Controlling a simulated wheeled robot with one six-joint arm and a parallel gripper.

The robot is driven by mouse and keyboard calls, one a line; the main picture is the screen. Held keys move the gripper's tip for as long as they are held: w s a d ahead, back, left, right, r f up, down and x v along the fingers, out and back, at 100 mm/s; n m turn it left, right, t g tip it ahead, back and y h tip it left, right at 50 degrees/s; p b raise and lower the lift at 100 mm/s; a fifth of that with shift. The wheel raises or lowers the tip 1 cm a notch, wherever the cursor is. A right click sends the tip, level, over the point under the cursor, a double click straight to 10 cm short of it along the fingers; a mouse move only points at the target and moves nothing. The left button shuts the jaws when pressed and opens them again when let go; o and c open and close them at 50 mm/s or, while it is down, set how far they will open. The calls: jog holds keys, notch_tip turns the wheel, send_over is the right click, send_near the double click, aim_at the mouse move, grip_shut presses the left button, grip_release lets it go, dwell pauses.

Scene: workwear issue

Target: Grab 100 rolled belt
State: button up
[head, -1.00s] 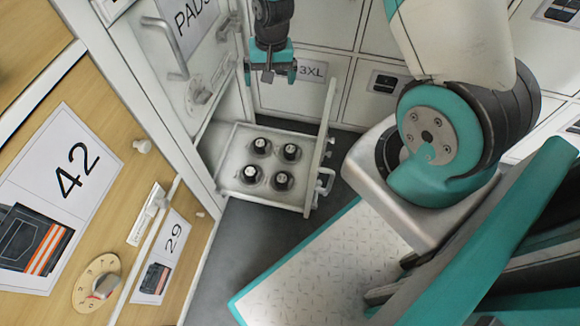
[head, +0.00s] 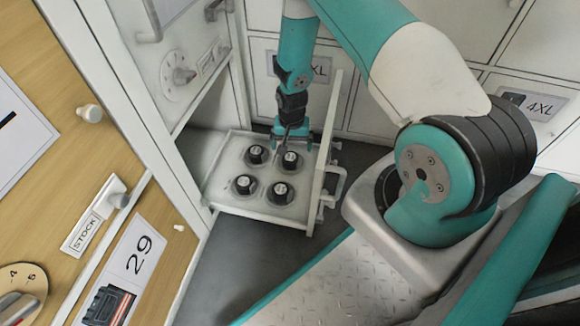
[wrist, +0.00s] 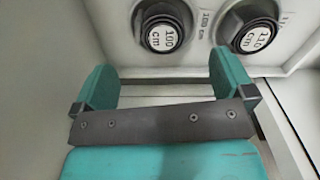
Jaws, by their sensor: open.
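The 100 rolled belt (wrist: 162,38) is a black roll with a white round label reading "100 cm", seated in a drawer at the top of the wrist view. My gripper (wrist: 163,84) is open and empty, with its teal fingers below that belt in the picture and apart from it. In the head view my gripper (head: 292,138) hangs at the far side of the open drawer (head: 226,206), partly over the far right roll. The head view labels are too small to read, so I cannot tell which roll there is the 100.
A 110 cm rolled belt (wrist: 254,32) sits right of the 100. The drawer holds several such rolls and has a raised front panel (head: 324,150) at its right. A white cabinet (head: 165,70) and wooden doors (head: 60,180) stand left.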

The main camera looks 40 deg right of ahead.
aim_at(291, 158)
jog(key=f+b, duration=0.1)
jog(key=f, duration=0.1)
jog(key=f+b, duration=0.4)
jog(key=shift+a+f, duration=0.25)
jog(key=shift+r, duration=0.15)
jog(key=shift+c, duration=0.5)
jog(key=c, duration=1)
